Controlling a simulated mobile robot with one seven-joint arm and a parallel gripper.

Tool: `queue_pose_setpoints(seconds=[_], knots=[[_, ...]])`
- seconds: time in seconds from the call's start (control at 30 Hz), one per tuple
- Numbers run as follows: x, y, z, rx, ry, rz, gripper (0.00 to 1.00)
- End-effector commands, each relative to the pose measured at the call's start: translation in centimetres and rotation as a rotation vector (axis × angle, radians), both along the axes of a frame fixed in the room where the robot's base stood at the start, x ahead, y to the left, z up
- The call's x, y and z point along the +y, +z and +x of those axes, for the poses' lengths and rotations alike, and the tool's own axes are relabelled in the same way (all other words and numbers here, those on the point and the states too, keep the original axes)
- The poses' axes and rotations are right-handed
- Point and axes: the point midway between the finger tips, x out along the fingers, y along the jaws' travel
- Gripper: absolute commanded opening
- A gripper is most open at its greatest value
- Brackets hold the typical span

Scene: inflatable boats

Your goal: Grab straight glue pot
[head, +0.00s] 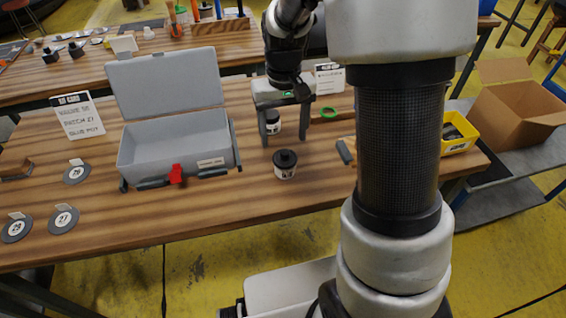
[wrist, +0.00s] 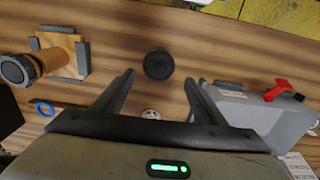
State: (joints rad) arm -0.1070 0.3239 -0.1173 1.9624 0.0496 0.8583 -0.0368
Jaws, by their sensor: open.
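A glue pot (head: 285,165) with a black lid and a pale label stands upright on the wooden table, just in front of my gripper in the head view. In the wrist view its round black lid (wrist: 158,64) shows just beyond the fingertips, centred between them. My gripper (head: 284,141) points down, open and empty; the wrist view shows its two fingers apart (wrist: 160,78). A second dark-lidded pot (head: 273,122) shows behind the gripper, partly hidden by a finger.
An open grey box (head: 177,145) with a red latch (head: 176,174) stands left of my gripper.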

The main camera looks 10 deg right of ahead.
Motion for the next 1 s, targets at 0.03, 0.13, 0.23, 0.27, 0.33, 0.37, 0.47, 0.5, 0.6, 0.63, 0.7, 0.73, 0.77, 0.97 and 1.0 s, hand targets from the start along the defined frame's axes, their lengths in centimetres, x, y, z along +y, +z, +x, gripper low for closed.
queue_pose_setpoints(seconds=[0.03,0.13,0.23,0.27,0.33,0.37,0.47,0.5,0.6,0.63,0.7,0.73,0.77,0.97,1.0], knots=[[0.0,-1.5,-0.1,0.004,0.000,-0.001,0.65],[0.0,-3.4,-0.1,0.003,0.000,-0.001,0.65],[0.0,-4.7,-0.1,0.003,0.000,-0.001,0.65],[0.0,-5.0,-0.1,0.002,0.000,-0.001,0.65],[0.0,-5.4,-0.1,0.000,0.000,0.000,0.65],[0.0,-5.5,-0.1,0.000,0.000,0.000,0.65],[-0.1,-6.2,-0.1,0.002,-0.001,0.000,0.65],[-0.1,-6.8,-0.2,0.003,-0.001,0.000,0.65],[-0.3,-8.4,-0.3,0.003,0.000,0.000,0.65],[-0.3,-8.9,-0.3,0.003,0.000,0.000,0.65],[-0.3,-9.8,-0.3,0.003,0.000,0.000,0.65],[-0.3,-10.1,-0.3,0.002,0.000,-0.001,0.65],[-0.3,-10.4,-0.3,0.002,0.000,-0.001,0.65],[-0.3,-10.7,-0.2,0.000,0.000,0.000,0.65],[-0.3,-10.7,-0.2,0.000,0.000,0.000,0.65]])
